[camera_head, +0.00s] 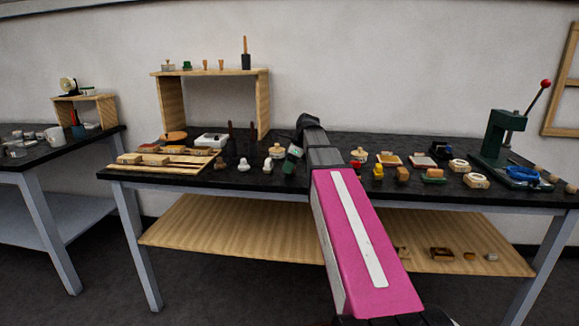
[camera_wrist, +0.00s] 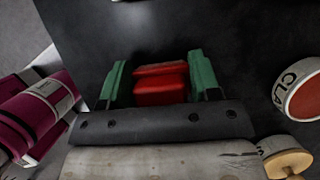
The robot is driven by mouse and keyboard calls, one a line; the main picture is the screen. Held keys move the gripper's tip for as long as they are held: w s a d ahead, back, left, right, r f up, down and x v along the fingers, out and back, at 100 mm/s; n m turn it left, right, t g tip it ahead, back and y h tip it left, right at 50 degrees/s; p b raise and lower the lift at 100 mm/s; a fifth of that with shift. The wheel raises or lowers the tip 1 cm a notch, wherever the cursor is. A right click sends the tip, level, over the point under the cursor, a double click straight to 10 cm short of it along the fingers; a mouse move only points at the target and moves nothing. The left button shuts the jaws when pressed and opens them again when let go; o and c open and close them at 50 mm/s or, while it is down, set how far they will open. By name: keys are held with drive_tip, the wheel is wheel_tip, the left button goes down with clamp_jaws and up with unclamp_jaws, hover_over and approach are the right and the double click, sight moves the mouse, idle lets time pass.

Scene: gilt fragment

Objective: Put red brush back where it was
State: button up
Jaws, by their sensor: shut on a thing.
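My gripper (camera_wrist: 160,78) is shut on a red block-like thing, which I take to be the red brush (camera_wrist: 160,90), in the wrist view. The red thing sits between the two green fingers, and its lower part is hidden behind the dark gripper body. In the camera_head view my gripper (camera_head: 293,157) is over the black workbench (camera_head: 235,181), just left of my pink arm. The red brush cannot be made out there. Whether it touches the bench cannot be told.
A round white tin (camera_wrist: 299,92) with a red-brown face lies right of my gripper. White knobbed things (camera_head: 274,151) stand left of it; several stamps and small boxes (camera_head: 389,158) lie right. A wooden shelf (camera_head: 257,100) stands behind, a green press (camera_head: 500,135) far right.

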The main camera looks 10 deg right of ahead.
drive_tip(key=shift+f, duration=0.2)
drive_tip(key=o, duration=0.9)
drive_tip(key=v, duration=1.2)
drive_tip(key=shift+r, duration=0.15)
